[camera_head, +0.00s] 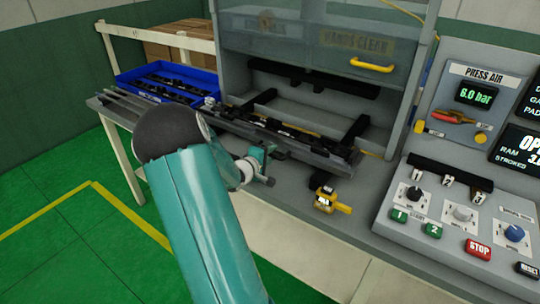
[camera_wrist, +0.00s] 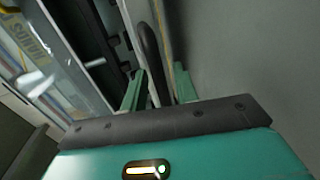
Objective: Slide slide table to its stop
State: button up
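The slide table (camera_head: 330,158) is a long grey plate in the lower opening of the press. A dark trim part (camera_head: 275,126) lies along it, and grey rails (camera_head: 135,103) run out to the left. My gripper (camera_head: 266,155) is at the slide table's front edge, small and partly behind my teal arm. In the wrist view my gripper (camera_wrist: 158,88) shows two green fingers with a gap between them.
A blue bin (camera_head: 166,78) with dark clips stands at the left. The press guard (camera_head: 310,40) with a yellow handle is above the table. A yellow-black tool (camera_head: 330,201) lies on the bench right of my gripper. The control panel (camera_head: 455,215) stands at right.

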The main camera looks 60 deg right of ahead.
grip_shut()
jog(key=shift+d, duration=0.1)
